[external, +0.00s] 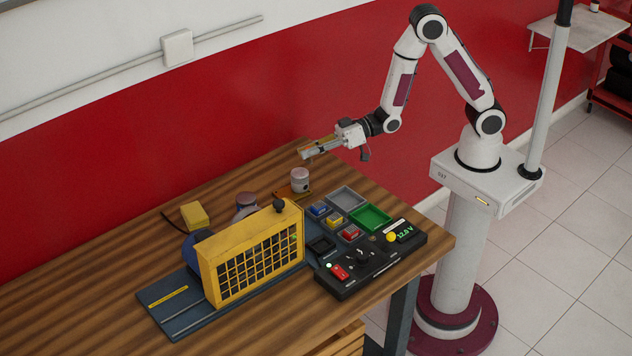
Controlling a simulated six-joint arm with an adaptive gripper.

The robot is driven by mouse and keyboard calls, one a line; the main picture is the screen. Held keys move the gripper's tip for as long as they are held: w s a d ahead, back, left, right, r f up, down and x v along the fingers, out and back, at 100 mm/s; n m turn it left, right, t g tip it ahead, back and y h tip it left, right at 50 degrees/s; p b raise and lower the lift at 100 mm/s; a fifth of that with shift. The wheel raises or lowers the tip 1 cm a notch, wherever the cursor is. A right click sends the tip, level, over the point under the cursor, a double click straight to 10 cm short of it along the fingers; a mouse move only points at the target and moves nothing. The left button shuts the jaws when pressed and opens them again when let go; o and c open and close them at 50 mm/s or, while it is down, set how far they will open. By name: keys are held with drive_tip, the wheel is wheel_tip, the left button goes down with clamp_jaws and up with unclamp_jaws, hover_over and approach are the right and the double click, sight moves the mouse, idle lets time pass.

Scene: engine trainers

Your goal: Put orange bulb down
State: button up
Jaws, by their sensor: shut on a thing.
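My gripper (308,153) is held out to the left above the back part of the wooden table (130,285). Its jaws are shut on the orange bulb, which is too small and too much covered by the fingers to make out clearly. The gripper is well above the tabletop. A white-and-grey cylinder (299,180) on a small orange-brown base stands below the gripper.
A yellow grille-fronted engine trainer (250,260) stands on a dark base plate at the front. To its right are a black control panel (370,262), a grey tray (347,198), a green tray (370,216) and small coloured blocks. A yellow box (194,215) lies at the back left.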

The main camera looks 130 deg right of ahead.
drive_tip(key=s+d+f+n+y, duration=0.1)
drive_tip(key=s+d+f+y, duration=0.1)
drive_tip(key=s+d, duration=0.6)
drive_tip(key=s+a+n+y, duration=0.2)
drive_tip(key=a+n+y, duration=0.2)
drive_tip(key=a, duration=0.6)
drive_tip(key=shift+s+r+t+y, duration=0.2)
drive_tip(key=shift+s+t+y, duration=0.15)
drive_tip(key=shift+y, duration=0.25)
hover_over(338, 179)
drive_tip(key=shift+f, duration=2.9)
drive_tip(key=shift+f, duration=1.9)
drive_tip(key=shift+f, duration=0.15)
